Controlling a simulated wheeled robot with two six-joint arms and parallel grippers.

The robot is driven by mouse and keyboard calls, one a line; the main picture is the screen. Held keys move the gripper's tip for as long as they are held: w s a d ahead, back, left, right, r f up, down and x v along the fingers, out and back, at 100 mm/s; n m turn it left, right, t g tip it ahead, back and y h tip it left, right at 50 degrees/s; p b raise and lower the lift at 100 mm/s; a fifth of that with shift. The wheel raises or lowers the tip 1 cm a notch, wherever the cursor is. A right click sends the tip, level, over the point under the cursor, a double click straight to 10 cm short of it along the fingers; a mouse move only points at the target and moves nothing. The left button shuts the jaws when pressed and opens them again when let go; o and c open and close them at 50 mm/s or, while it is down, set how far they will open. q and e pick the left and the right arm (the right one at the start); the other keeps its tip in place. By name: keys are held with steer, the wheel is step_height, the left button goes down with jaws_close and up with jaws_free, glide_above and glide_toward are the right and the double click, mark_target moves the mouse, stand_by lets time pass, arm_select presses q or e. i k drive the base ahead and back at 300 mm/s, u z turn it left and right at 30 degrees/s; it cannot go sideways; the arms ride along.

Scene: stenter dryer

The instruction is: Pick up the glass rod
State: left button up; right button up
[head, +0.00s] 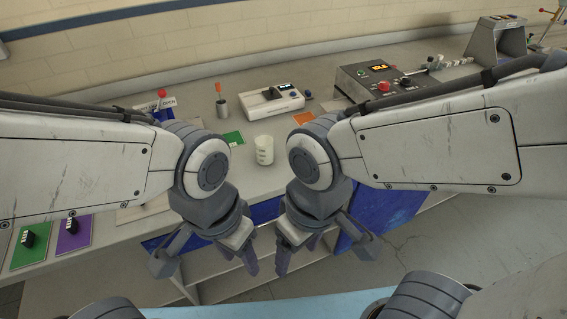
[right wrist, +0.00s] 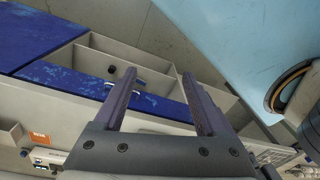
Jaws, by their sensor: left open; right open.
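I cannot make out a glass rod for certain in either view. A small grey cup (head: 222,107) stands on the bench with an orange-tipped stick (head: 218,88) upright in it; I cannot tell if the stick is glass. A whitish beaker (head: 264,150) stands nearer, between my two arms. My left gripper (head: 207,256) is open and empty, low in front of the bench edge. My right gripper (head: 325,252) is open and empty beside it, also in the right wrist view (right wrist: 160,92). Both are apart from the cup and beaker. My arms hide parts of the bench.
A scale (head: 273,102) and a control box (head: 383,82) with a red button stand at the back. Green (head: 37,243) and purple (head: 75,235) mats with black items lie at the left.

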mark_target(218, 86)
steer(key=k, duration=0.5)
steer(key=u, duration=0.8)
steer(key=i, duration=0.8)
steer(key=z, duration=0.65)
